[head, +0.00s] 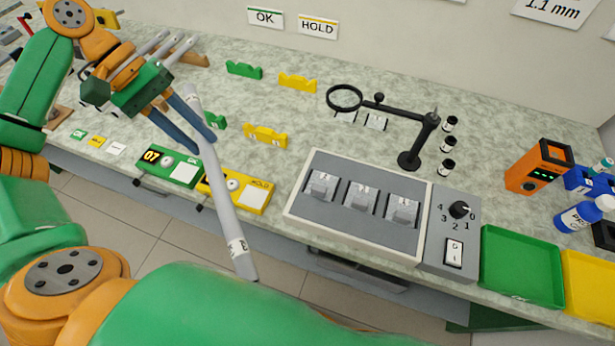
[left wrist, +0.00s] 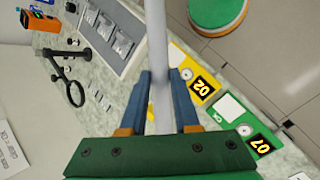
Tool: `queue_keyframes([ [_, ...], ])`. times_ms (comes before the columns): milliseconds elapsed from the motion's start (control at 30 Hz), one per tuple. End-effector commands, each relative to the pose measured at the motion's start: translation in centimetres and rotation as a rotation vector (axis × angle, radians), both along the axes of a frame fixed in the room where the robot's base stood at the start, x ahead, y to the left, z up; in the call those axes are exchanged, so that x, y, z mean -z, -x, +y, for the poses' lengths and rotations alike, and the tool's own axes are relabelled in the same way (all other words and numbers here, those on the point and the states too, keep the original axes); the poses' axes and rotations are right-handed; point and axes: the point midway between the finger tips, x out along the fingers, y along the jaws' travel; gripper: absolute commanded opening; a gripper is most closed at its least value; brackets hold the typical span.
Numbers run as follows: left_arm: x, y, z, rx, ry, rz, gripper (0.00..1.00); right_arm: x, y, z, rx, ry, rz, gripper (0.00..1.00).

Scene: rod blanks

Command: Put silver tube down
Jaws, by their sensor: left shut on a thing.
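My left gripper (head: 203,143) is shut on a long silver tube (head: 228,205) with a printed label near its lower end. The tube is held in the air above the bench's front edge, its near end past the edge over the floor. The left wrist view also shows the tube (left wrist: 157,45) between the blue fingers (left wrist: 162,85). Green notched supports stand at the back (head: 244,69) and nearer (head: 217,121), the nearer one partly hidden by the gripper. Yellow notched supports stand at the back (head: 298,82) and nearer (head: 265,135). All the notches look empty. My right gripper is not in view.
A green counter reading 07 (head: 184,170) and a yellow HOLD counter (head: 255,195) line the front edge. Other tubes (head: 180,50) rest on a wooden rack at upper left. A switch panel (head: 345,225), magnifier stand (head: 410,160), green tray (head: 522,265) and yellow tray (head: 590,285) stand rightward.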

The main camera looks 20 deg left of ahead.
Motion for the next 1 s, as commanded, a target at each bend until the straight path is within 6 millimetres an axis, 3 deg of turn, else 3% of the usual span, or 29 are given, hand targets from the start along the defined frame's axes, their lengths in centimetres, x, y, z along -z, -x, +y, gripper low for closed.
queue_keyframes([
  [267, 3.7, -2.3, -8.6, 0.012, 0.005, 0.001, 0.00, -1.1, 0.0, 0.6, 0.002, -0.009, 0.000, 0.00],
  [400, 7.2, -3.1, -10.9, 0.005, 0.004, 0.004, 0.00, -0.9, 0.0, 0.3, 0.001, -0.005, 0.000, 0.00],
  [600, 9.8, -3.6, -13.0, 0.006, 0.004, 0.003, 0.00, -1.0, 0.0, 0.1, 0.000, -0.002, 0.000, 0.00],
  [733, 12.2, -3.6, -12.8, 0.002, 0.001, 0.002, 0.00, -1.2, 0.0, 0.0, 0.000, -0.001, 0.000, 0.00],
  [1000, 12.7, -3.7, -12.7, 0.003, 0.000, 0.001, 0.00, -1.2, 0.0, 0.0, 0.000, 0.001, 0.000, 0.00],
])
